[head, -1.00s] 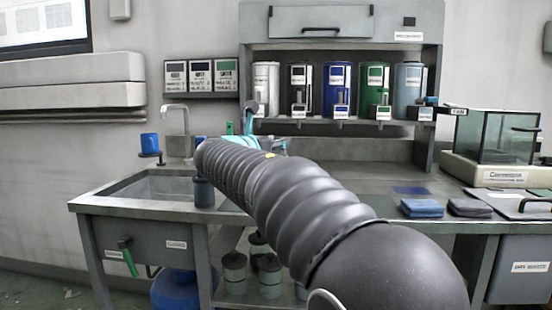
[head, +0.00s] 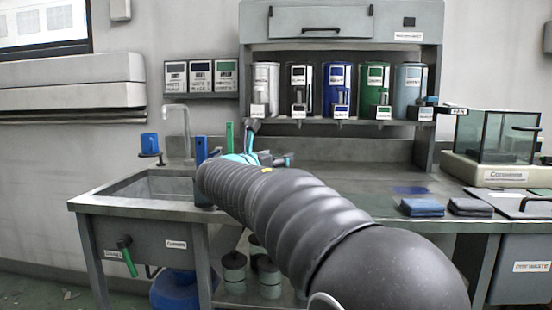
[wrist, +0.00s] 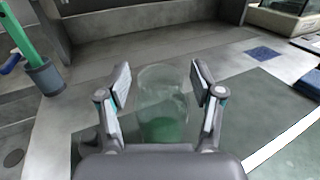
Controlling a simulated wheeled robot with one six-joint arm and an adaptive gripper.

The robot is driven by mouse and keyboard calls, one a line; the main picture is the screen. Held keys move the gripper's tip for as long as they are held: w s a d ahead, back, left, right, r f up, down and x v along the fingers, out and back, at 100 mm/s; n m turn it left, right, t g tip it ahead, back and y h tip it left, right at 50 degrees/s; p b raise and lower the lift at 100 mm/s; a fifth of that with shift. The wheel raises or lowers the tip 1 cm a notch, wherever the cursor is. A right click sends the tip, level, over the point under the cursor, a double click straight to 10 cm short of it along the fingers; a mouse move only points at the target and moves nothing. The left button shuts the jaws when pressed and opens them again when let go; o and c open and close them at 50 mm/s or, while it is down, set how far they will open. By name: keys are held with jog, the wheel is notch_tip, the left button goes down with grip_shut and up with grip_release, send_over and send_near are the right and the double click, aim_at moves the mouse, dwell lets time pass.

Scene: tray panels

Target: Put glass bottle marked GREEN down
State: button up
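The glass bottle marked GREEN (wrist: 163,105) shows in the wrist view as a clear vessel with green in its lower part. It appears upright on the grey worktop, between the fingers of my gripper (wrist: 163,82). The fingers are spread, with a narrow gap visible on each side of the glass. I cannot read a label on it. In the head view my gripper (head: 254,150) is partly hidden behind my arm, over the worktop right of the sink, and I cannot make out the bottle there.
The sink (head: 150,186) is left of my arm. A blue square (wrist: 264,53) lies to the right. Canisters (head: 337,90) line the shelf behind. The worktop right of my arm has free room.

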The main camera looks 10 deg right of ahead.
jog(key=shift+r, duration=0.15)
jog(key=v, duration=1.2)
jog(key=shift+b, duration=0.3)
jog(key=s+d+f+m+g+y, duration=0.4)
jog(key=s+d+f+m+g, duration=0.2)
jog(key=s+d+f+m, duration=0.7)
jog(key=s+a+f+m+g+y, duration=0.1)
jog(key=s+a+f+m+y, duration=0.1)
jog(key=s+f+m+y, duration=0.2)
jog(key=s+a+f+m+y, duration=0.2)
jog(key=s+f+m+y, duration=0.2)
jog(key=s+f+m, duration=0.6)
jog(key=s+f, duration=0.2)
jog(key=s, duration=0.2)
jog(key=shift+s+a+m+g, duration=0.3)
jog(key=shift+a+g, duration=0.1)
